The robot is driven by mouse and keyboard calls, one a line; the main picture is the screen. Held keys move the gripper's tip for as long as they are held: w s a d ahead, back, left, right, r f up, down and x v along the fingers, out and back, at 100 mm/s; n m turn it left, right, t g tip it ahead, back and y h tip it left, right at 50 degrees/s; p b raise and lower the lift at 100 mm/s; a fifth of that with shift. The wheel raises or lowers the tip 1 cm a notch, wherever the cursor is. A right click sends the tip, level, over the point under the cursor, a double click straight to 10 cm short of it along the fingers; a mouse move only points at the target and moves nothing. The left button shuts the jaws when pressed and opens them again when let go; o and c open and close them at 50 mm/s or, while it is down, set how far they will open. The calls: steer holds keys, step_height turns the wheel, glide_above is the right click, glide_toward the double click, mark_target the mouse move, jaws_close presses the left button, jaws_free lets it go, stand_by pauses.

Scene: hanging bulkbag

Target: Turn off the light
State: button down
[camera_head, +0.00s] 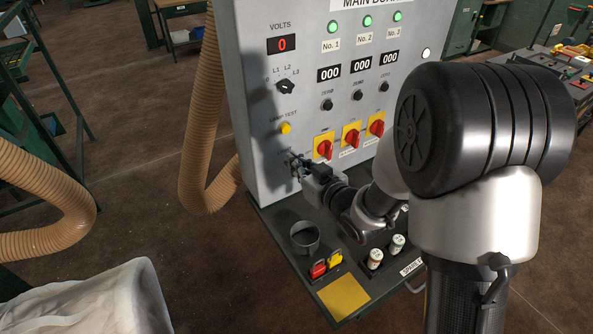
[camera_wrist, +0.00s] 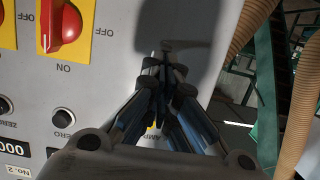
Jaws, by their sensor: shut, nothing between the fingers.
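The light switch is on the lower left of the grey control panel (camera_head: 258,75), under a label that seems to read "LIGHT" in the head view. It is mostly hidden there by my gripper (camera_head: 298,163). My gripper is shut and empty, its tips close to the panel at that spot. In the wrist view, my gripper (camera_wrist: 167,68) points at the panel face, and a small dark stub, perhaps the light switch (camera_wrist: 167,45), shows just past the tips. I cannot tell whether they touch, nor which way the switch is set.
A yellow lamp-test button (camera_head: 285,128) is just above the tips. Red rotary switches on yellow plates (camera_head: 324,147) are to the right. A shelf below holds a dark cup (camera_head: 305,238) and red and yellow items. A ribbed hose (camera_head: 205,130) hangs left of the panel.

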steer(key=shift+s+d+f+b, duration=0.15)
steer(key=shift+f+b, duration=0.25)
steer(key=shift+b, duration=0.25)
steer(key=shift+s+d+f+b, duration=0.15)
steer(key=shift+f+b, duration=0.25)
steer(key=shift+b, duration=0.25)
steer(key=shift+f, duration=0.1)
stand_by(0.4)
steer(key=shift+s, duration=0.1)
stand_by(0.4)
